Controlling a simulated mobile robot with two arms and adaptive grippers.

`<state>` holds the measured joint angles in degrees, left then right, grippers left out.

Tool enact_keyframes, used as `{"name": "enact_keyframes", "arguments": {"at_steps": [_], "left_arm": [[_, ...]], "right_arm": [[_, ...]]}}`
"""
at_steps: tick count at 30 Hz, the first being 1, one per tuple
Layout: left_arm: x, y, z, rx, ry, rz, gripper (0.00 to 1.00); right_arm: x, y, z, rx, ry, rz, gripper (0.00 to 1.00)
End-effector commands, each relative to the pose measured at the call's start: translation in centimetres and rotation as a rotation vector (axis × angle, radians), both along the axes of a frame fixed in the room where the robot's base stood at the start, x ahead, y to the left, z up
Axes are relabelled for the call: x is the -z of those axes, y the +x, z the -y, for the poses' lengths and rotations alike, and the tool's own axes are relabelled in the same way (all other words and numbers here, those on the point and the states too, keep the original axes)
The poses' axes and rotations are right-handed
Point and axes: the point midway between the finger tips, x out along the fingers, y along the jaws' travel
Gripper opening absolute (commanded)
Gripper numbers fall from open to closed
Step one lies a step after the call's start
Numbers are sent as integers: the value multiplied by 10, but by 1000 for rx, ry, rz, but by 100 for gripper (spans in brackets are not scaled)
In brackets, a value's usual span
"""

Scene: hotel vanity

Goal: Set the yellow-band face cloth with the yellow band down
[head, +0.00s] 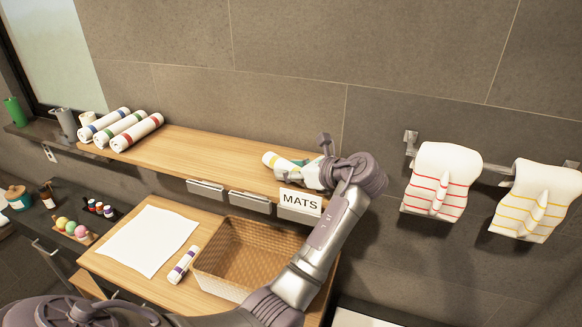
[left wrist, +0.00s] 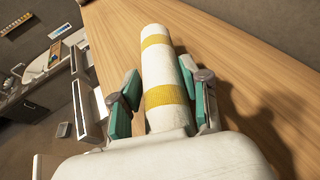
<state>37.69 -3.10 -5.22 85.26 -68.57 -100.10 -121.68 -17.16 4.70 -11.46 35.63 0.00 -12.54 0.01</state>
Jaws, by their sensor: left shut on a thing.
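The yellow-band face cloth (head: 273,160) is a white roll with yellow bands, lying level at the right part of the wooden shelf (head: 215,155). In the left wrist view the cloth (left wrist: 161,70) shows two yellow bands, with bare shelf wood around it. My left gripper (head: 309,171) is shut on the cloth, with a green-padded finger on each side in the left wrist view (left wrist: 163,103). I cannot tell whether the cloth touches the shelf or is just above it. My right gripper is not in view.
Rolled cloths with blue, green and red bands (head: 128,129) lie at the shelf's left. A MATS sign (head: 300,201) is at its front edge. Below are a wicker basket (head: 208,262), a purple-band roll (head: 183,265) and a white sheet (head: 150,240). The shelf's middle is clear. Striped towels (head: 441,182) hang at right.

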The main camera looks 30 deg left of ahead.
Motion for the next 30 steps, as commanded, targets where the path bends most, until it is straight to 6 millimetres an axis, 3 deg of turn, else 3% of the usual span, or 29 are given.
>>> {"name": "enact_keyframes", "arguments": {"at_steps": [6, 7, 11, 23, 30], "left_arm": [[3, 0, 0, 0, 0, -1, 12], [3, 0, 0, 0, 0, -1, 48], [3, 0, 0, 0, 0, -1, 70], [-1, 0, 2, 0, 0, 2, 72], [-13, -5, 41, 3, -2, 4, 72]], "right_arm": [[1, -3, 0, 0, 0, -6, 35], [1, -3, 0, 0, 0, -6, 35], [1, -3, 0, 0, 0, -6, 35], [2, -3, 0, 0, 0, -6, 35], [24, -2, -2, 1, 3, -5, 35]]}}
